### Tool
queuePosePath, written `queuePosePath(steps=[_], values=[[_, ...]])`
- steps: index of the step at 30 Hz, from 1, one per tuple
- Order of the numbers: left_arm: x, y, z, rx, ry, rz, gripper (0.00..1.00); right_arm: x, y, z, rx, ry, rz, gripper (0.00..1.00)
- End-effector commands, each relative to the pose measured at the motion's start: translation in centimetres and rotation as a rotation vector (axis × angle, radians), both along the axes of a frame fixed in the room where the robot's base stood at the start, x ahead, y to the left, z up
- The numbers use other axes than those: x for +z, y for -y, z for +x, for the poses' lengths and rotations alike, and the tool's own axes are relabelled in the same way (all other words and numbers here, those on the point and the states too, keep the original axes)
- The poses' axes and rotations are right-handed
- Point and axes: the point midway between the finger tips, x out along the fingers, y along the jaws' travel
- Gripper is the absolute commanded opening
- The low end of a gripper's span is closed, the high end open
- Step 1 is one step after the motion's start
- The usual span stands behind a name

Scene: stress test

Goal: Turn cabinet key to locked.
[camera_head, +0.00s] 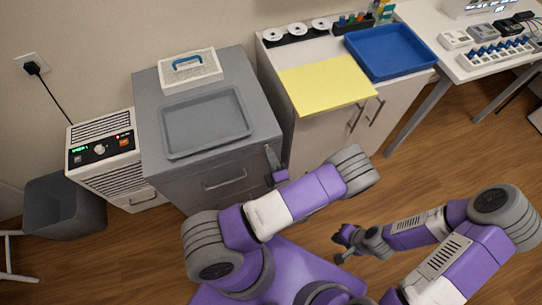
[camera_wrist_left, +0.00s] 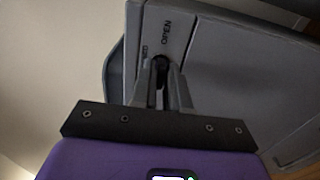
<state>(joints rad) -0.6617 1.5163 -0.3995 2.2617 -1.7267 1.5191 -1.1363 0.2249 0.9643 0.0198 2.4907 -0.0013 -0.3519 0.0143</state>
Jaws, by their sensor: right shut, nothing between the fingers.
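The grey cabinet (camera_head: 205,185) stands at the left middle of the head view. Its lock plate (camera_wrist_left: 176,32), marked OPEN, shows in the left wrist view. The dark cabinet key (camera_wrist_left: 160,66) is at the lower part of this plate, mostly hidden by fingers. My left gripper (camera_head: 270,153) is at the upper right of the cabinet's front; in the left wrist view its fingers (camera_wrist_left: 161,84) are close together on both sides of the key, shut on it. My right gripper (camera_head: 347,240) is shut and empty above the floor, away from the cabinet.
A grey tray (camera_head: 163,148) and a white box with a blue handle (camera_head: 190,84) are on the cabinet. A heater-like unit (camera_head: 103,160) stands left of it. A white cupboard (camera_head: 318,139) with a yellow sheet (camera_head: 325,83) and blue tray (camera_head: 390,71) is to the right.

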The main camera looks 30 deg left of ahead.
Motion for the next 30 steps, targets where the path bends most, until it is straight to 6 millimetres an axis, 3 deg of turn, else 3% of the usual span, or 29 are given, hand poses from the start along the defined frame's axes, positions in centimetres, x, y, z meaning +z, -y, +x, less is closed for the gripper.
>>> queuePosePath(steps=[3,17,30], values=[[0.0,0.0,0.0,0.0,0.0,0.0,0.0,0.0,0.0,0.0,0.0,0.0,0.0,0.0],[0.1,0.0,0.1,-0.002,0.038,-0.03,0.0,0.2,0.0,0.0,0.0,0.0,0.0,0.0],[0.2,0.0,0.2,-0.004,0.29,-0.242,0.0,1.1,0.0,0.0,0.0,0.0,0.0,0.0]])
